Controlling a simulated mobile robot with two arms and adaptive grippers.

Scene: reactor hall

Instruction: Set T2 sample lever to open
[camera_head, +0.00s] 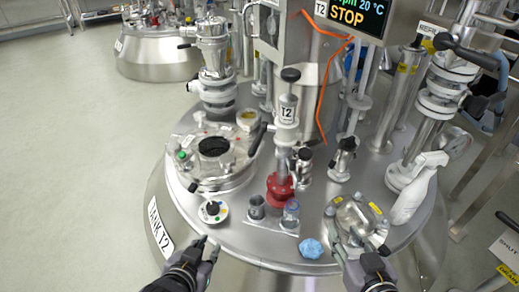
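The T2 sampling valve (287,112) stands upright at the middle of the tank lid, with a white T2 label and a black knob on top. A black lever handle (257,140) slants down to the left beside it; I cannot tell for certain that it is the sample lever or which position it marks. My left gripper (209,246) is open and empty at the lid's front edge, below and left of the valve. My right gripper (358,249) appears open at the front right, near a round metal fitting, apart from the valve.
A display box (349,15) reading STOP hangs above. Floor at left is clear.

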